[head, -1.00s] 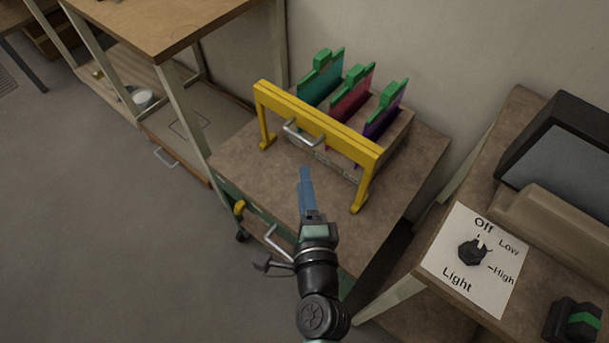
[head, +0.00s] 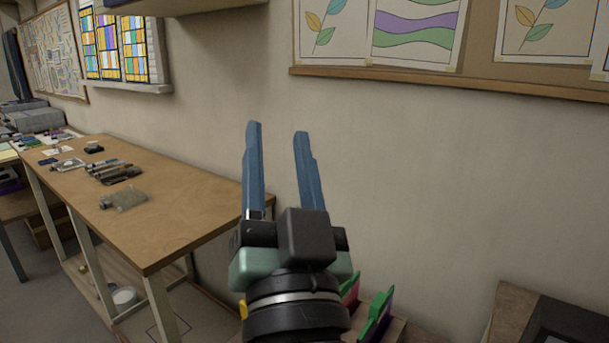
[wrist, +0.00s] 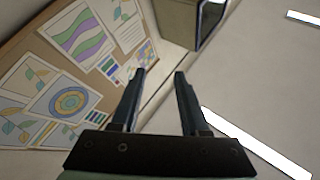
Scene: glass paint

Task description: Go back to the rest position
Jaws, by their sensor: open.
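My gripper (head: 278,140) is raised in front of the bare wall in the head view, its two blue fingers pointing up. The fingers are apart with nothing between them. The wrist view also shows the open, empty gripper (wrist: 160,75), with wall and ceiling beyond it. My wrist hides much of the rack below, of which colored panels with green tops (head: 378,310) show at the lower edge of the head view.
A wooden workbench (head: 165,220) with tools on it stands at the left. A pin board with drawings (head: 480,75) hangs on the wall above right. A dark-screened device (head: 570,325) shows at the lower right. The air around my gripper is clear.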

